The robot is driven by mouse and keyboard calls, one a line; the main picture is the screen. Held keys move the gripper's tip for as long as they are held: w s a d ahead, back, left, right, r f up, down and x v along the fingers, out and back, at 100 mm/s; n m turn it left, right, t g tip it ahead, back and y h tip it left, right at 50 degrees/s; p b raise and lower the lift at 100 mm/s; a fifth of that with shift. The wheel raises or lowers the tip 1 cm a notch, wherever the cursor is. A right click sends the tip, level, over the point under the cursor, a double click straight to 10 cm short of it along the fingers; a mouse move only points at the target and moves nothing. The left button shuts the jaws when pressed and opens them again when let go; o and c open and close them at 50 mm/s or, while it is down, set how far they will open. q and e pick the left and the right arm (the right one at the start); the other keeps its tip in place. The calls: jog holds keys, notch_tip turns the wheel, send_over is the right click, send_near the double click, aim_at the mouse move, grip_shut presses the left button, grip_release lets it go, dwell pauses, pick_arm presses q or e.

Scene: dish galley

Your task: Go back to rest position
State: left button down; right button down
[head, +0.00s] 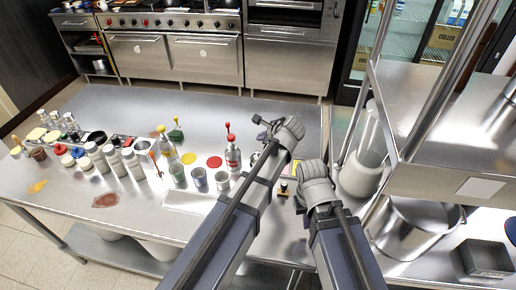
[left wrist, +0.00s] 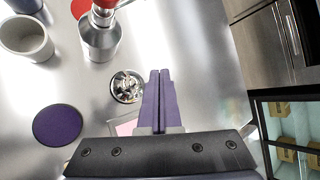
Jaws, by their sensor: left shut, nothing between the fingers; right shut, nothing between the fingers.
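My left gripper (head: 263,126) reaches over the steel table in the head view, with its arm coming up from the bottom. In the left wrist view its two purple fingers (left wrist: 158,100) are pressed together with nothing between them. My right gripper (head: 301,203) is beside the table's right end in the head view. Its fingers are mostly hidden by the grey wrist, and no object shows in it. A small round dish with shiny contents (left wrist: 127,86) lies just left of the left fingers in the wrist view. A steel bottle (left wrist: 101,40) stands beyond it.
The steel table (head: 265,108) holds several bottles, cups and colored discs left of my arms. A red-topped bottle (head: 232,155) stands close to my left arm. A steel shelf rack (head: 435,185) with a large pot (head: 412,228) stands close on the right. The table's back strip is clear.

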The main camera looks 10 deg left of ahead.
jog(key=shift+w, duration=0.1)
dwell(0.6)
